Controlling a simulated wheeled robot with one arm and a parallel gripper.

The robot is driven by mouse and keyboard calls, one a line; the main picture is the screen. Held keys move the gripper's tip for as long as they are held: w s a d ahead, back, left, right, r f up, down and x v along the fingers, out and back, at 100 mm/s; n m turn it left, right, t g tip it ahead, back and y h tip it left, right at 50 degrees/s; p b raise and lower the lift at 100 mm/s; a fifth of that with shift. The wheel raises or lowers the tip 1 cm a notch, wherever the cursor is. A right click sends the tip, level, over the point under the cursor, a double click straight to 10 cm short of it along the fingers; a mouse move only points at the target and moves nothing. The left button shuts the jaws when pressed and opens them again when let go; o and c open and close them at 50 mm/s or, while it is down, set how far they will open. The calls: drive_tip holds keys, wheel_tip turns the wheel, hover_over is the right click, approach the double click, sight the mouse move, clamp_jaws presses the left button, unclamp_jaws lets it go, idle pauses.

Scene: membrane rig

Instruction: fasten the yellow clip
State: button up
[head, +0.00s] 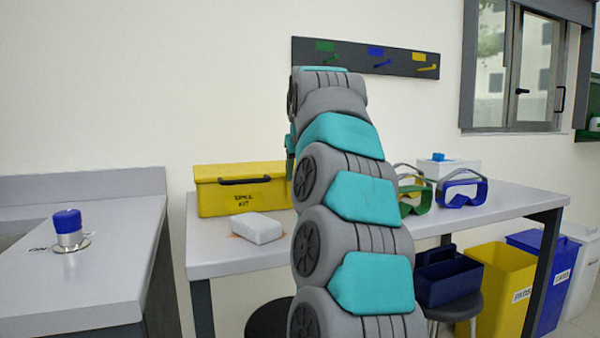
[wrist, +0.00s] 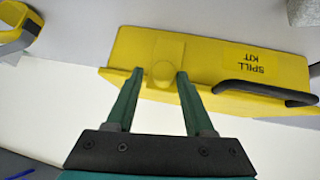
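A yellow box marked SPILL KIT (head: 241,196) stands at the left of the long table in the head view. In the wrist view its front (wrist: 215,58) shows upside down. A yellow tab with a round end (wrist: 163,71) lies against that front, apart from the black handle; it looks like the clip. I cannot tell whether it is fastened. My gripper (wrist: 160,74) is open, with one finger on each side of the round end. Nothing is held, and contact cannot be told.
A white block (head: 258,228) lies in front of the box. Green goggles (head: 415,195) and blue goggles (head: 461,190) stand at the table's right. A rail with hooks (head: 365,58) hangs above. A yellow-framed object (wrist: 20,25) is cut off at the wrist view's corner.

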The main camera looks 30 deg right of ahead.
drive_tip(key=shift+w+a+f, duration=0.15)
drive_tip(key=shift+a+f, duration=0.05)
idle(0.4)
drive_tip(key=v, duration=0.8)
drive_tip(key=shift+d, duration=0.1)
idle(0.3)
